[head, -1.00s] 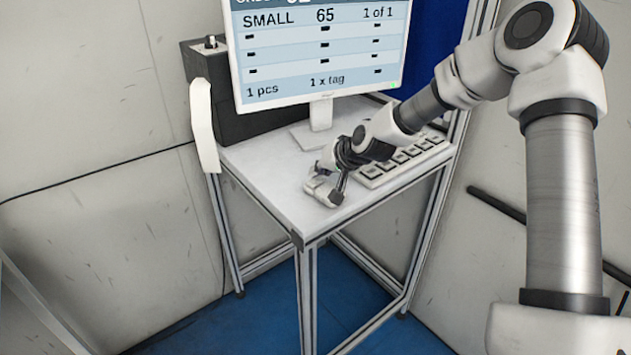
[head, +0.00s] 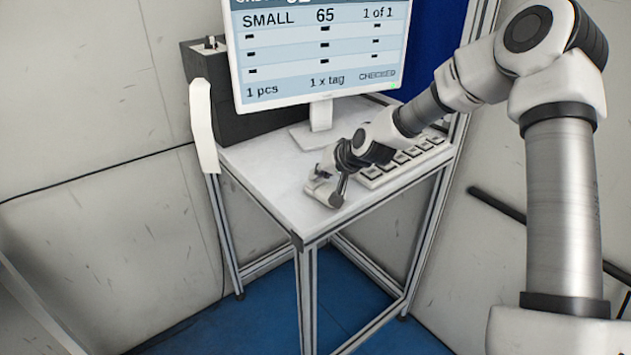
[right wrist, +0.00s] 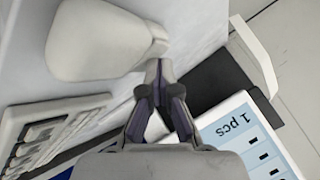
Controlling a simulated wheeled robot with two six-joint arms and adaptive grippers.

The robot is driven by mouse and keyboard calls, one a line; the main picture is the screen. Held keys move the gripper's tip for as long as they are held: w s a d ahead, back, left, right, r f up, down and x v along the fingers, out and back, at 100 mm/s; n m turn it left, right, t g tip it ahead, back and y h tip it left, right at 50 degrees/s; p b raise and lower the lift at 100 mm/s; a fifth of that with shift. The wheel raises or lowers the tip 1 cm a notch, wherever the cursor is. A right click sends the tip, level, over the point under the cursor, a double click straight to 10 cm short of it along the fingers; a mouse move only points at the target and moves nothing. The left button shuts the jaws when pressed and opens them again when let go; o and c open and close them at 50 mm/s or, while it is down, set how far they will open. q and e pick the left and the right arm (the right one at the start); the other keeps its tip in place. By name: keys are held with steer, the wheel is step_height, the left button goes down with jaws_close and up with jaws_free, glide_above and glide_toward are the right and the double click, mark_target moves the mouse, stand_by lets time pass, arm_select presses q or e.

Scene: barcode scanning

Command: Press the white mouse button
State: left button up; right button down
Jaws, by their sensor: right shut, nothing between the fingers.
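The white mouse (head: 324,194) lies on the white table near its front edge, left of the keyboard; my right gripper covers part of it in the head view. In the right wrist view the mouse (right wrist: 95,42) is a large rounded white shape at the upper left. My right gripper (head: 330,177) is shut and empty at the mouse. In the right wrist view its closed fingertips (right wrist: 159,64) are at the mouse's right end; I cannot tell whether they touch it. My left gripper is not in view.
A monitor (head: 320,55) stands behind the mouse and shows "SMALL 65", "1 of 1" and "CHECKED". The keyboard (head: 402,160) lies on the right, partly under my right arm. The table (head: 268,185) is clear to the left of the mouse.

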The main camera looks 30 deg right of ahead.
mark_target(318, 183)
steer(key=shift+r+p, duration=0.8)
step_height(318, 183, up, 5)
steer(key=p, duration=0.5)
steer(key=shift+r, duration=0.1)
steer(key=shift+f, duration=0.2)
stand_by(0.3)
